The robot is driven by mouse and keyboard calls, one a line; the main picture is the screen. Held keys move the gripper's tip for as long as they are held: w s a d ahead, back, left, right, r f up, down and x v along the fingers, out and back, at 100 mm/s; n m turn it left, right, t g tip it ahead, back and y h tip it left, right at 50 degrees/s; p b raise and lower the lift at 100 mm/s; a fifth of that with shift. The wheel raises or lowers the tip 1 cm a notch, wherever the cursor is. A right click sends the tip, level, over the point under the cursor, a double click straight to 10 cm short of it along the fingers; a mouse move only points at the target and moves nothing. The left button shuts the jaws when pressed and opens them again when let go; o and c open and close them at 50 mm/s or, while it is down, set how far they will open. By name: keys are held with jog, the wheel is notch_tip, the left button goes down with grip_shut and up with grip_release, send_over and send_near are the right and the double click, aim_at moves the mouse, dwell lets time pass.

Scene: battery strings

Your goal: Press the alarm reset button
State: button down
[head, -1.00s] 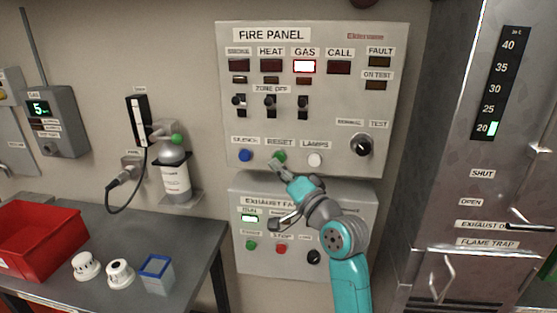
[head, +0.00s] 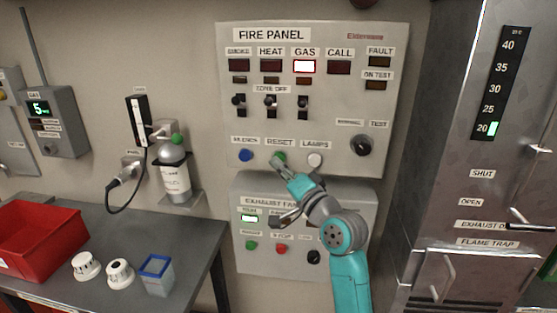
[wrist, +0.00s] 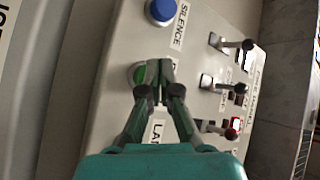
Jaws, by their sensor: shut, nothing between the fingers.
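The fire panel (head: 225,120) is on the wall, with its GAS lamp (head: 304,67) lit white with a red edge. Below its RESET label is a green button (head: 281,157), partly covered by my gripper (head: 277,162). In the wrist view my gripper (wrist: 155,75) is shut and empty, its fingertips over the right part of the green button (wrist: 138,75). I cannot tell whether the tips touch it. The blue SILENCE button (head: 245,155) is to its left and the white LAMPS button (head: 315,160) to its right.
Zone switches (head: 270,101) and a black key switch (head: 362,145) stick out of the panel. An exhaust fan panel (head: 360,205) sits just below. A grey table (head: 185,245) with a red bin (head: 45,250) stands at left, a metal cabinet (head: 440,120) at right.

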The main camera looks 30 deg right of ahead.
jog(key=shift+w+d, duration=0.4)
jog(key=shift+w, duration=0.1)
dwell(0.8)
jog(key=shift+s+a, duration=0.65)
jog(key=shift+s, duration=0.25)
jog(key=shift+s+a, duration=0.75)
jog(key=shift+s, duration=0.25)
jog(key=shift+s+a, duration=0.75)
jog(key=shift+s, duration=0.25)
jog(key=shift+f, duration=0.1)
